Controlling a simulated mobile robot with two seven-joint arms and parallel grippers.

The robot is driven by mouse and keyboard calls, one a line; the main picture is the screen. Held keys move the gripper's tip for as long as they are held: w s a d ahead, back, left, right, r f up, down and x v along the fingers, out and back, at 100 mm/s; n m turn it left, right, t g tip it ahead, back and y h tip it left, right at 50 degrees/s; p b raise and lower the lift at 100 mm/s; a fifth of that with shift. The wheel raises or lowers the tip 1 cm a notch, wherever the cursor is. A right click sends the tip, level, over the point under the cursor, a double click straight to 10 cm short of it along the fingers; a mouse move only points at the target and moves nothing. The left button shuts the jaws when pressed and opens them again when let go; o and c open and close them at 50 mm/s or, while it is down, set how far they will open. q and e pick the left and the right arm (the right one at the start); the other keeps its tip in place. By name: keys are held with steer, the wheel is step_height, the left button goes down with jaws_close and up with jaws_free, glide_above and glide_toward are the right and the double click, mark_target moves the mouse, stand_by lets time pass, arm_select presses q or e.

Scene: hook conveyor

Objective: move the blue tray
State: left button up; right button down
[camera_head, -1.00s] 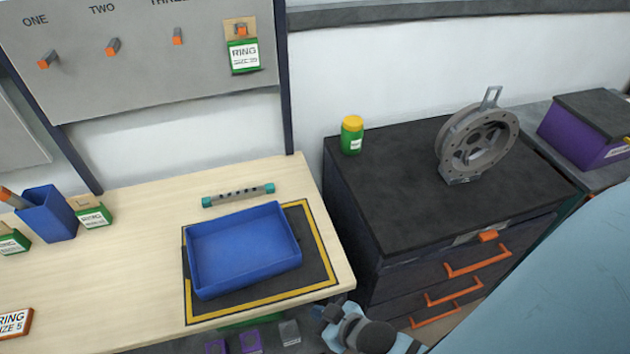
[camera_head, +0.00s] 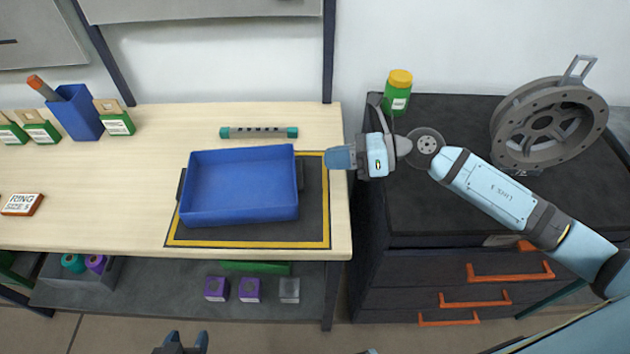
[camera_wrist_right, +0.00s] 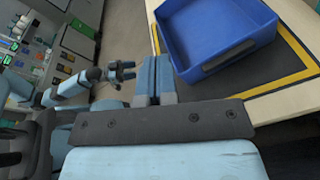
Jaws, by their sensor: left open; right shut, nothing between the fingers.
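The blue tray (camera_head: 240,205) is empty and lies on the black mat with a yellow border (camera_head: 316,225) on the wooden table. A dark handle-like strip shows on its side in the right wrist view, where the tray (camera_wrist_right: 215,30) is at upper right. My right gripper (camera_head: 332,158) is shut and empty, just right of the tray and apart from it, near the table's right edge. Its closed fingers (camera_wrist_right: 155,75) show in the right wrist view. My left gripper (camera_head: 187,342) is open and empty at the bottom edge of the head view, in front of the table.
A teal-ended grey tube (camera_head: 259,132) lies behind the tray. A blue bin (camera_head: 78,115) and several labelled boxes stand further left. Right of the table, a dark drawer cabinet (camera_head: 430,215) bears a green jar (camera_head: 397,92) and a grey ring (camera_head: 550,125). Table left of the tray is mostly clear.

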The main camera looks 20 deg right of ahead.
steer(key=w+d+f+n+g+h, duration=0.2)
steer(key=d+f+n+g+h, duration=0.15)
steer(key=d+n+h, duration=0.35)
steer(key=shift+m+t+y, duration=0.35)
steer(key=shift+m+y, duration=0.15)
steer(key=shift+m, duration=0.3)
steer(key=x, duration=0.6)
steer(key=p+x, duration=0.1)
steer(key=x, duration=0.3)
steer(key=shift+w+d+f, duration=0.2)
steer(key=shift+d+f, duration=0.1)
steer(key=shift+f, duration=0.1)
steer(key=shift+w+a+p, duration=0.15)
steer(key=shift+a, duration=0.45)
steer(key=shift+w+a+p, duration=0.15)
steer(key=shift+w+a, duration=0.05)
steer(key=shift+a, duration=0.35)
steer(key=shift+w+a, duration=0.15)
steer(key=shift+a, duration=0.35)
arm_select(q)
steer(key=shift+s+a+r, duration=0.15)
steer(key=shift+r, duration=0.15)
steer(key=shift+r, duration=0.1)
